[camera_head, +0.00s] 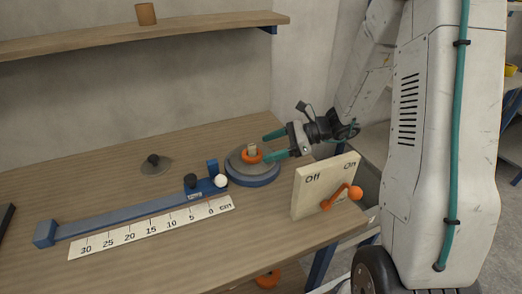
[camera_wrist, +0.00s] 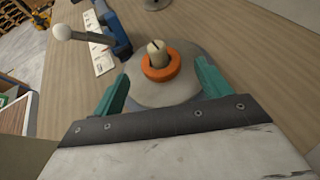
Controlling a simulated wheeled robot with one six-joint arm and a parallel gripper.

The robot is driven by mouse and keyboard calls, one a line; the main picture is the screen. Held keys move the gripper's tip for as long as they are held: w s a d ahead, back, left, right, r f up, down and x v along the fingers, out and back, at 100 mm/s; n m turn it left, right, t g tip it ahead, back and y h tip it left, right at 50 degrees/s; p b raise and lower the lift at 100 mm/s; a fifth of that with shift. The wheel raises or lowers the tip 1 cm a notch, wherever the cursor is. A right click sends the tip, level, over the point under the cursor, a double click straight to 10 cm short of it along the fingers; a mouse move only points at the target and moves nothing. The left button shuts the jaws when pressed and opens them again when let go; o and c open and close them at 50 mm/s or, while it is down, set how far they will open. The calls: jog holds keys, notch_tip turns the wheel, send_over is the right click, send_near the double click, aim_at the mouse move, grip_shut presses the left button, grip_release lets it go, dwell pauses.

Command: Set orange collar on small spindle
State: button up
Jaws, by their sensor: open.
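The orange collar (camera_wrist: 160,67) is a thick ring lying around the small spindle (camera_wrist: 156,47), a pale slotted peg standing on a round grey turntable with a blue base. In the head view the collar (camera_head: 252,158) sits low around the spindle (camera_head: 252,148), at the top of the turntable (camera_head: 240,170). My gripper (camera_head: 270,145) is open, with its teal fingers pointing left toward the spindle. In the wrist view the fingers of my gripper (camera_wrist: 160,90) stand apart on either side, with nothing between the tips; the collar lies just beyond them.
A switch board (camera_head: 315,185) with an orange-knobbed lever (camera_head: 340,197) stands at the table's right edge, close to my arm. A blue rail (camera_head: 130,213) with a white ruler (camera_head: 150,228) lies left of the turntable. A grey disc with a dark knob (camera_head: 154,164) lies farther back.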

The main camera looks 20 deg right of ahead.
jog(key=v, duration=0.7)
jog(key=shift+s+d, duration=0.15)
jog(key=shift+d, duration=0.15)
jog(key=shift+r, duration=0.2)
